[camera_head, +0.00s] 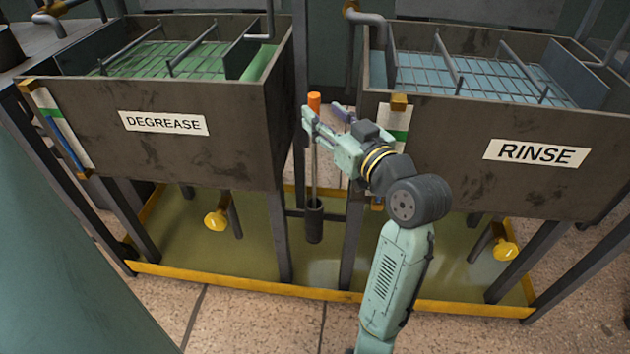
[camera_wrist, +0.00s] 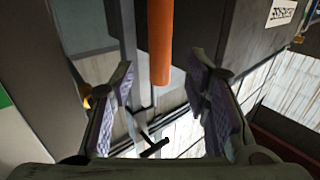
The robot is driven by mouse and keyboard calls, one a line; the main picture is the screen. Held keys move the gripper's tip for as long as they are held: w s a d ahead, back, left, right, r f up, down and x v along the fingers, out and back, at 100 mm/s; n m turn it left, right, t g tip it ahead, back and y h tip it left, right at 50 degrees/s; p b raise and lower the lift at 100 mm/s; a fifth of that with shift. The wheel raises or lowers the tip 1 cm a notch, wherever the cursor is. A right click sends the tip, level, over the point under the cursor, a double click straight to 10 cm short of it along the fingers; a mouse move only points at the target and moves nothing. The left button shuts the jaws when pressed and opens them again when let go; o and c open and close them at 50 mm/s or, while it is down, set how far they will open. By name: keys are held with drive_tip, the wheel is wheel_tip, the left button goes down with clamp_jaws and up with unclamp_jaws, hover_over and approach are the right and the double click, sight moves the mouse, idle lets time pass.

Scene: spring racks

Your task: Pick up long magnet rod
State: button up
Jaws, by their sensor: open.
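My gripper (camera_head: 325,113) is at the upper part of the rod, just below the handle's top in the head view. In the wrist view my gripper (camera_wrist: 162,65) is open, and the orange handle (camera_wrist: 160,40) shows between its two fingers with a gap on each side. I cannot tell how deep between the fingers the handle sits.
The DEGREASE tank (camera_head: 210,155) stands left and the RINSE tank (camera_head: 470,180) right, with tank walls close on both sides of my gripper. A yellow-edged drip tray (camera_head: 230,285) lies beneath. Yellow valves (camera_head: 215,221) stick out under the tanks.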

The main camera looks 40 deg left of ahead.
sight(317, 109)
drive_tip(key=x, duration=0.4)
drive_tip(key=shift+w+a+p, duration=0.1)
drive_tip(key=shift+a+p, duration=0.2)
drive_tip(key=shift+a, duration=0.05)
clamp_jaws()
idle(0.8)
